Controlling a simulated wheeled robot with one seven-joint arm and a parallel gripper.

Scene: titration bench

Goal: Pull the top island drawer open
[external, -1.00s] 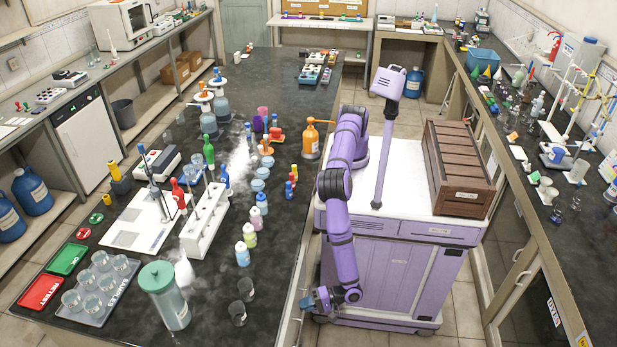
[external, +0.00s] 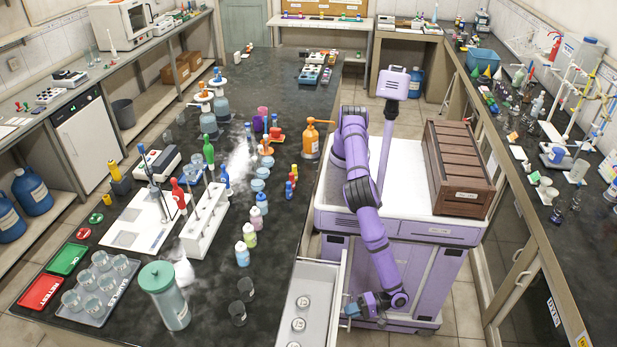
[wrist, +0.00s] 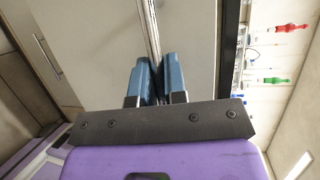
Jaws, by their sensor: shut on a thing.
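The top island drawer (external: 326,299) is pulled out from the side of the black-topped island. Its white walls show, and several round metal-topped items (external: 300,302) lie inside. My gripper (external: 352,310) is at the outer front of the drawer, at its right side in the external view. In the wrist view my gripper (wrist: 157,80) has its blue fingers close together on either side of the drawer's thin metal handle (wrist: 150,25). The pale drawer front fills much of that view. The contact itself is partly hidden by the fingers.
My purple base stands right of the drawer. A lower handle (wrist: 47,54) shows in the wrist view.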

